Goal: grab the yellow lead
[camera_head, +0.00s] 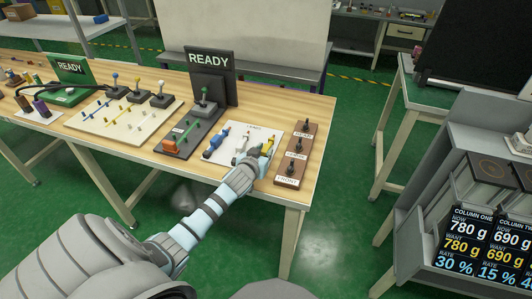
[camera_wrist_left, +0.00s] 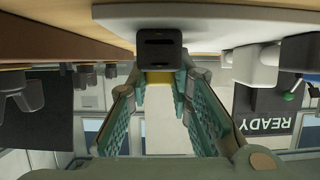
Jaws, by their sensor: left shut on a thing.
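The yellow lead (camera_head: 267,147) is at the right end of a white mat (camera_head: 225,157) near the table's front edge. My left gripper (camera_head: 259,160) reaches over that edge and is shut on the yellow lead. In the left wrist view, a yellow part (camera_wrist_left: 159,77) with a dark block above it sits between my teal finger pads (camera_wrist_left: 159,100). A blue lead (camera_head: 216,141) and a pale grey lead (camera_head: 241,145) are on the same mat, left of my gripper. My gripper hides part of the yellow lead. My right gripper is out of view.
A brown board (camera_head: 296,155) with several dark knobs is just right of my gripper. A dark READY sign (camera_head: 210,66) stands behind a grey lever unit (camera_head: 204,110). A cream board (camera_head: 121,114) with levers lies farther left. Green floor is clear right of the table.

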